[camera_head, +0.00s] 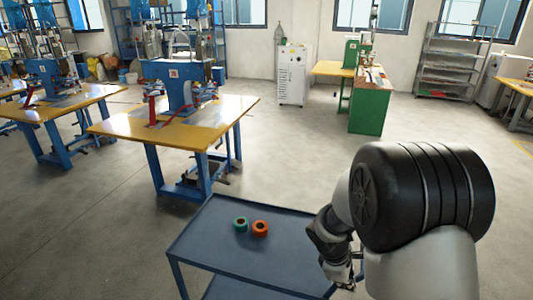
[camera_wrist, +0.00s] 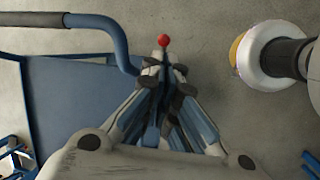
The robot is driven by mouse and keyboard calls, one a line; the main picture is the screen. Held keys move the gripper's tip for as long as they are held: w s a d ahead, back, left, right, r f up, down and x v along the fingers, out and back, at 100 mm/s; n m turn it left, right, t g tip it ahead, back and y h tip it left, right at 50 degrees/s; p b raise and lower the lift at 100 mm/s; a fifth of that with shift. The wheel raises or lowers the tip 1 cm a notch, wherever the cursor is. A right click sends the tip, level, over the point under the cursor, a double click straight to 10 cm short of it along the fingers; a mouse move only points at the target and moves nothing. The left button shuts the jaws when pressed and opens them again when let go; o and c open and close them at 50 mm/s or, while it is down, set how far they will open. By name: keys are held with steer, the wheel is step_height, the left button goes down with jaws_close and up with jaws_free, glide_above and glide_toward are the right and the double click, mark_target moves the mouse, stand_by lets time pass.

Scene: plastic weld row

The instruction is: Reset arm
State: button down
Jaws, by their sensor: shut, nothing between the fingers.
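My arm reaches in from the right side of the head view. My gripper (camera_head: 343,280) points down beside the right edge of a blue cart (camera_head: 208,258). In the wrist view my gripper (camera_wrist: 163,72) has its fingers together with nothing between them. The cart's blue top (camera_wrist: 75,100) and its curved handle (camera_wrist: 122,45) lie left of the fingers in that view. My forearm and wrist hide part of the cart's right side in the head view.
A green roll (camera_head: 240,225) and an orange roll (camera_head: 260,229) sit on the cart top. A yellow-topped table (camera_head: 215,125) with a blue machine (camera_head: 178,82) stands behind it. A green cabinet (camera_head: 369,108) stands farther back. Open floor lies between them.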

steer(key=s+a+r+m+t+y, duration=0.1)
steer(key=s+r+m, duration=0.35)
steer(key=r, duration=0.35)
steer(key=s+a+r+m+t, duration=0.1)
steer(key=s+a+r+m, duration=0.15)
steer(key=s+r, duration=0.5)
steer(key=s+a+r+m+y, duration=0.1)
steer(key=s+a+r+m, duration=0.1)
steer(key=s, duration=0.3)
steer(key=s+a+r+m+t+y, duration=0.1)
steer(key=s+a+r+m+y, duration=0.1)
steer(key=s, duration=0.4)
step_height(320, 180, up, 2)
steer(key=shift+a+r+m+t, duration=0.3)
steer(key=shift+a+m, duration=0.15)
steer(key=shift+m, duration=0.35)
